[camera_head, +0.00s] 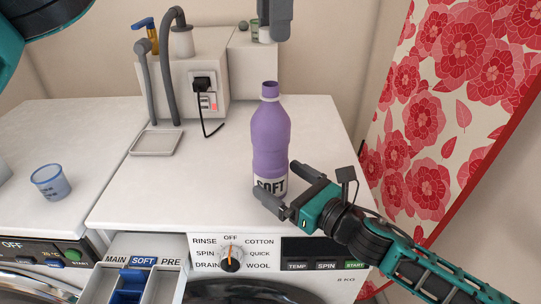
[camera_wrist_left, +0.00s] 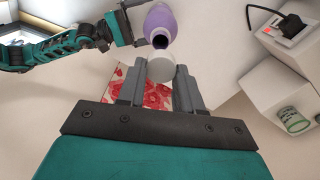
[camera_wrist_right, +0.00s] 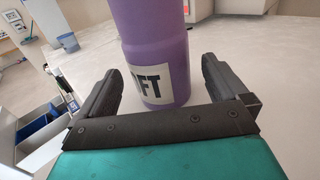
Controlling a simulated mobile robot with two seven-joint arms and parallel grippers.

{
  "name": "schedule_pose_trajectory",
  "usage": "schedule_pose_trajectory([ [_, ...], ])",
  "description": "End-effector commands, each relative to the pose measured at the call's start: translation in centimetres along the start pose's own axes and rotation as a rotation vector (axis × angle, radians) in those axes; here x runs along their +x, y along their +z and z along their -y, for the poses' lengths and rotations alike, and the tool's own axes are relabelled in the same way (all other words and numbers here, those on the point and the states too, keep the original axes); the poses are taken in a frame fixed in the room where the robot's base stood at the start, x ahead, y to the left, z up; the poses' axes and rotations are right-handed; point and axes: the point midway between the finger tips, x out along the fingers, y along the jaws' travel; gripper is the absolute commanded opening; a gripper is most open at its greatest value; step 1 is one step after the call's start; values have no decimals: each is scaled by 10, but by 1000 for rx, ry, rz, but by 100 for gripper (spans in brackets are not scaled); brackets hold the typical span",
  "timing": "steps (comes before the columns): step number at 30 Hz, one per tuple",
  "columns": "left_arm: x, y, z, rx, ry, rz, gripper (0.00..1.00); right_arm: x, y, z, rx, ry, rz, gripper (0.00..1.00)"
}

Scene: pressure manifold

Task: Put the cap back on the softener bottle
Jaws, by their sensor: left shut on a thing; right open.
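The purple softener bottle (camera_head: 270,140) stands upright on the white washer top, with its SOFT label low on the front. Its open mouth (camera_wrist_left: 160,41) faces the left wrist camera. My left gripper (camera_head: 275,25) is high above and slightly behind the bottle in the head view. It is shut on the round white cap (camera_wrist_left: 160,68), which is apart from the bottle's mouth. My right gripper (camera_head: 279,186) is open low at the bottle's front right. In the right wrist view, its fingers (camera_wrist_right: 165,85) are on either side of the bottle, with a visible gap on the right.
A white box with a plugged socket (camera_head: 203,84), grey hoses (camera_head: 173,75) and a shallow tray (camera_head: 157,142) are at the back left. A blue cup (camera_head: 50,182) stands at left. An open detergent drawer (camera_head: 172,285) juts out in front. A floral red panel (camera_head: 440,80) borders the right.

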Motion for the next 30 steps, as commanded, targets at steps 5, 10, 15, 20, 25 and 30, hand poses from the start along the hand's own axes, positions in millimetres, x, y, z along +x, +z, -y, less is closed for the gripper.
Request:
schedule_pose_trajectory([
  [5, 0, 0, 0, 0, 0, 0, 7, 29, 0, 0, 0, 0, 1, 100],
  [10, 0, 0, 0, 0, 0, 0, 7, 43, 0, -1, 0, 1, 0, 100],
  [15, 0, 0, 0, 0, 0, 0, 7, 46, 0, 0, 0, 0, -1, 100],
  [20, 0, 0, 0, 0, 0, 0, 7, 46, 0, 0, 0, 0, -1, 100],
  [25, 0, 0, 0, 0, 0, 0, 7, 46, 0, 0, 0, 0, -1, 88],
  [30, 0, 0, 0, 0, 0, 0, 7, 45, 0, 0, 0, 0, -1, 71],
])
